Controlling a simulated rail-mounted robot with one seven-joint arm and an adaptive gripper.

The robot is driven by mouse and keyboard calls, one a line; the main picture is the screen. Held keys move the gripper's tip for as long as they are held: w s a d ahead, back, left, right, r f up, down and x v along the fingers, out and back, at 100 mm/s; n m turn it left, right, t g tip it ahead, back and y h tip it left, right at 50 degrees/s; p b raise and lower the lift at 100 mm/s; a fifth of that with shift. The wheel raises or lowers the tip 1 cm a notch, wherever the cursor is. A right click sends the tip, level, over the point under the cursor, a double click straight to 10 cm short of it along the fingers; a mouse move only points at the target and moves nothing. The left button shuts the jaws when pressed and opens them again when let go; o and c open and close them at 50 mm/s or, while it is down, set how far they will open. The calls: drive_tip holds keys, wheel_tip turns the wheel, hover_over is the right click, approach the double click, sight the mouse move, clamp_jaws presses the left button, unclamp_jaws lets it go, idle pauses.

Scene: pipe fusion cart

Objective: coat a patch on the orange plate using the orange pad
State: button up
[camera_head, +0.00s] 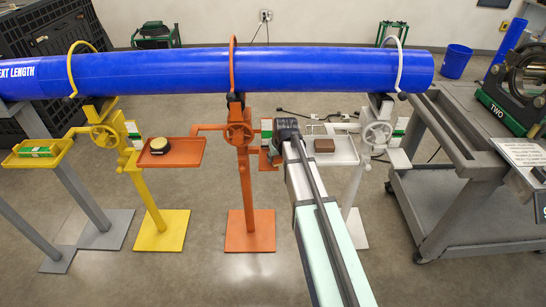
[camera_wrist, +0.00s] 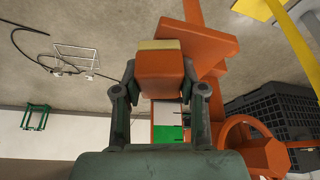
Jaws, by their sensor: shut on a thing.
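My gripper (camera_wrist: 160,72) is shut on the orange pad (camera_wrist: 158,78), a block with a cream edge at its far end. A dark finger presses each side of it. A flat orange plate (camera_wrist: 222,46) shows behind the pad, slightly right, in the wrist view; whether they touch is unclear. In the head view my gripper (camera_head: 284,127) is beside the orange stand (camera_head: 244,180), right of its handwheel. An orange piece (camera_head: 267,160) shows at its left; I cannot tell whether it is pad or stand. The arm hides part of this area.
An orange tray (camera_head: 189,157) holds a round, light-topped tin (camera_head: 158,147). A white tray (camera_head: 346,150) with a brown block (camera_head: 324,146) is close on the right. The blue pipe (camera_head: 300,70) runs just above my gripper. A grey cart (camera_head: 455,205) stands right.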

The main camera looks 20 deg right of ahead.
sight(260, 162)
drive_tip(key=shift+d, duration=0.1)
drive_tip(key=shift+w+a+p, duration=0.15)
drive_tip(key=shift+w+a, duration=0.1)
drive_tip(key=shift+a, duration=0.8)
drive_tip(key=shift+w+a+p, duration=0.1)
drive_tip(key=shift+w+a, duration=0.2)
drive_tip(key=shift+a, duration=0.8)
drive_tip(key=shift+w+a+p, duration=0.15)
drive_tip(key=shift+w+a, duration=0.1)
drive_tip(key=shift+a, duration=0.8)
drive_tip(key=shift+w, duration=0.3)
drive_tip(key=shift+s+d+p, duration=0.1)
drive_tip(key=shift+s+d, duration=0.2)
drive_tip(key=shift+d, duration=0.8)
drive_tip(key=shift+s+d+p, duration=0.15)
drive_tip(key=shift+s+d, duration=0.1)
drive_tip(key=shift+d, duration=0.85)
drive_tip(key=shift+s+d+p, duration=0.1)
drive_tip(key=shift+s+d, duration=0.2)
drive_tip(key=shift+d, duration=0.8)
drive_tip(key=shift+a, duration=0.1)
drive_tip(key=shift+w+a+p, duration=0.15)
drive_tip(key=shift+w+a, duration=0.15)
drive_tip(key=shift+a, duration=0.75)
drive_tip(key=shift+w+a+p, duration=0.1)
drive_tip(key=shift+w+a, duration=0.15)
drive_tip(key=shift+a, duration=0.85)
drive_tip(key=shift+w+a+p, duration=0.15)
drive_tip(key=shift+w+a, duration=0.15)
drive_tip(key=shift+a, duration=0.75)
